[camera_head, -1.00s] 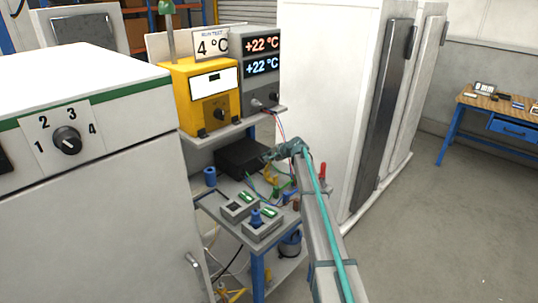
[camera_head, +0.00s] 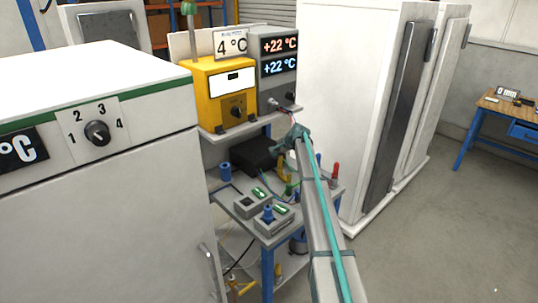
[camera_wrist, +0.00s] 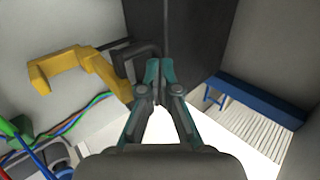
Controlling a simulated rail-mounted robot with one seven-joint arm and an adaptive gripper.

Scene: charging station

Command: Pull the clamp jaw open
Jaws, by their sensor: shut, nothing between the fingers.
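The likely clamp is a yellow bracket-shaped piece (camera_wrist: 75,68) at the left of the wrist view, joined to or overlapping a dark hooked part (camera_wrist: 140,55). In the head view a small yellow piece (camera_head: 285,172) shows on the bench, partly behind my arm. My gripper (camera_wrist: 157,76) is shut and empty, its teal-and-grey fingertips together just right of the dark hooked part. I cannot tell whether they touch it. In the head view my gripper (camera_head: 294,136) is small, above the back of the bench, its fingertips hard to make out.
The bench (camera_head: 243,208) holds a black box (camera_head: 254,152), grey modules (camera_head: 262,219) and blue cylinders. A yellow meter (camera_head: 225,92) and grey display unit (camera_head: 277,68) stand on the shelf above. Coloured wires (camera_wrist: 65,128) run below the yellow piece. White cabinets flank the bench.

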